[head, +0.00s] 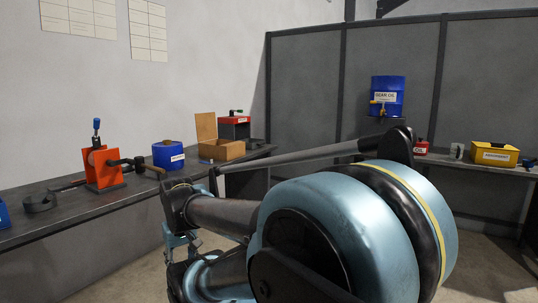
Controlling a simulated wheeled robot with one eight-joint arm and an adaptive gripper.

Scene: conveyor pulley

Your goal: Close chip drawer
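I cannot tell for certain which thing is the chip drawer. A small red-and-dark machine (235,127) stands at the far end of the left bench, with a dark low part (257,144) showing at its right side. That low part may be a drawer standing out, but it is too small to tell. My blue and dark arm fills the lower middle and right of the head view and hides part of the floor and the back bench. I cannot make out my gripper's fingertips.
The left bench (90,219) holds an orange clamp-like device (103,170), a blue canister (168,156) and an open wooden box (222,150). A blue gear oil drum (388,96) and a yellow case (494,154) stand along the back. Floor shows at lower right.

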